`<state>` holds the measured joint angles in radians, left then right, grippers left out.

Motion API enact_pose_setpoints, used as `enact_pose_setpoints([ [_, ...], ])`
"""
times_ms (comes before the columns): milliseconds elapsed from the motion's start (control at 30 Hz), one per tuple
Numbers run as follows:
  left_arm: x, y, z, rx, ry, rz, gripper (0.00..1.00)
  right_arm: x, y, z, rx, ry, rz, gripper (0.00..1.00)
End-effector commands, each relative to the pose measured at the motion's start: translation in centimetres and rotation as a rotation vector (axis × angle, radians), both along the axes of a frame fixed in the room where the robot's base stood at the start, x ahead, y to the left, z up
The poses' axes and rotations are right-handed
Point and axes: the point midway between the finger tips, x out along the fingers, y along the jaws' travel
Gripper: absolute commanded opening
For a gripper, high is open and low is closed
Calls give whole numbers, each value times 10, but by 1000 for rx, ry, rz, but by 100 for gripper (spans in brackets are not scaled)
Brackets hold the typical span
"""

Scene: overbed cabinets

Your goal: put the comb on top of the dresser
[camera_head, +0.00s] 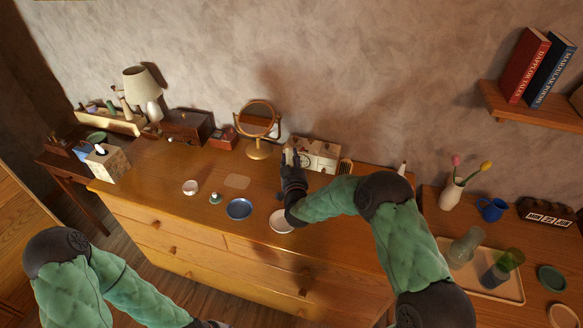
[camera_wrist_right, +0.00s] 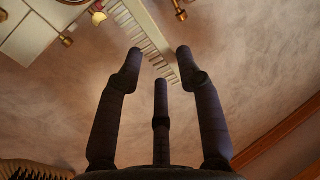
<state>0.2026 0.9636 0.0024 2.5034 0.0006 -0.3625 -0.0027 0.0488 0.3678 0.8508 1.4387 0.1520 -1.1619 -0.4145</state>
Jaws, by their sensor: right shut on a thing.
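The dresser (camera_head: 165,205) is a wide wooden chest with drawers and several small things on its top. My right gripper (camera_head: 292,160) is above the back of the dresser top, in front of a pale box-like thing. In the right wrist view, its dark fingers (camera_wrist_right: 158,65) are shut on a pale comb (camera_wrist_right: 153,38) with a row of teeth. The comb slants between the fingertips. I cannot make the comb out clearly in the head view. My left gripper (camera_head: 212,324) barely shows at the bottom edge, and its fingers are cut off.
A round mirror (camera_head: 257,122) and pale box (camera_head: 317,155) stand along the back. A white bowl (camera_head: 190,187), blue dish (camera_head: 239,209) and pale dish (camera_head: 281,220) sit further forward. A tissue box (camera_head: 107,162) is at left. Bare wood shows between them.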

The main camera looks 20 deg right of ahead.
Motion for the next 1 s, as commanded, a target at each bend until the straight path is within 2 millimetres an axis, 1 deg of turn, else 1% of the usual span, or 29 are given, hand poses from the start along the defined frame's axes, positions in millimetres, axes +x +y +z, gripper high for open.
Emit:
enact_pose_setpoints([
  [33,0,0,-5,0,0,0,40,-1,0,-13,1,5,0,22],
  [100,0,0,-10,0,0,0,40,-1,0,-24,1,5,0,22],
  [167,0,0,-12,0,0,0,40,-1,0,-30,2,4,0,22],
  [233,0,0,-13,0,0,0,40,-1,0,-32,1,2,-1,22],
  [433,0,0,-11,0,0,0,40,-1,0,-30,1,2,0,22],
  [600,0,0,-16,0,0,0,40,-1,0,-35,1,2,0,22],
  [633,0,0,-15,0,0,0,40,-1,0,-34,1,2,0,45],
  [700,0,0,-15,0,0,0,40,-1,0,-34,1,2,0,60],
  [1000,0,0,-14,0,0,0,40,-1,0,-33,0,2,0,60],
])
